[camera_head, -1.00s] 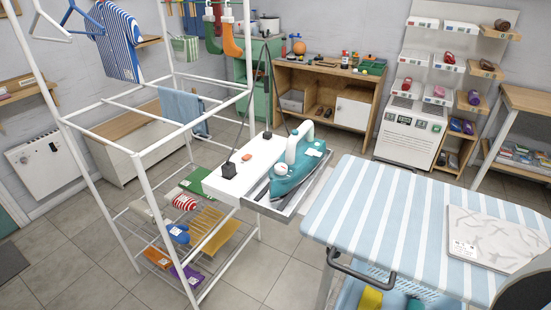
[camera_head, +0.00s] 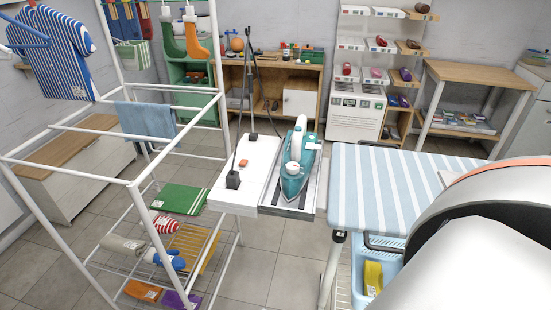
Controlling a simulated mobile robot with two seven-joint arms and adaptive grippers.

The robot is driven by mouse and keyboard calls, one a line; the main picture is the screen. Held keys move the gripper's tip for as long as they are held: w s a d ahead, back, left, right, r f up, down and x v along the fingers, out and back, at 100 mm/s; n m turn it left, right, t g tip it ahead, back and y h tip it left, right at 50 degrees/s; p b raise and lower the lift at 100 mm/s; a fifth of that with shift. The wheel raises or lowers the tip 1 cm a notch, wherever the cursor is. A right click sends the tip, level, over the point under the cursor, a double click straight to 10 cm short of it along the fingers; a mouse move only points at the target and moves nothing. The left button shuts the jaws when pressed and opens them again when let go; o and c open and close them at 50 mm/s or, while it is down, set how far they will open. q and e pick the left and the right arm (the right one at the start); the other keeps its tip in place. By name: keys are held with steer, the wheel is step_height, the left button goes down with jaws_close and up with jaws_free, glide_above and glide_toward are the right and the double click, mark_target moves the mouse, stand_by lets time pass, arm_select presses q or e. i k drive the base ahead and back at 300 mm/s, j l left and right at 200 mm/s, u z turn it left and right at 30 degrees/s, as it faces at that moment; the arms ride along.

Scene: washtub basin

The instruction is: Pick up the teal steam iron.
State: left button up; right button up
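The teal steam iron (camera_head: 295,172) has a white handle and top. It rests in a grey tray (camera_head: 286,213) on the right side of a white stand, with its pointed front toward me. The stand is between the drying rack and the ironing board. A large white and dark part of my own arm fills the lower right and hides part of the board. Neither gripper's fingers show, and nothing touches the iron.
A white drying rack (camera_head: 133,184) stands left of the iron with folded cloths on its lower shelves. The striped ironing board (camera_head: 385,190) is close on the right. A white block (camera_head: 247,170) with upright dark cords is beside the tray. Tiled floor is free in front.

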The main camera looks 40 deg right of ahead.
mark_target(294, 150)
steer(key=i+j+z, duration=0.1)
steer(key=j+z, duration=0.15)
steer(key=z, duration=0.15)
steer(key=i+j+z, duration=0.1)
steer(key=j+z, duration=0.2)
steer(key=z, duration=0.15)
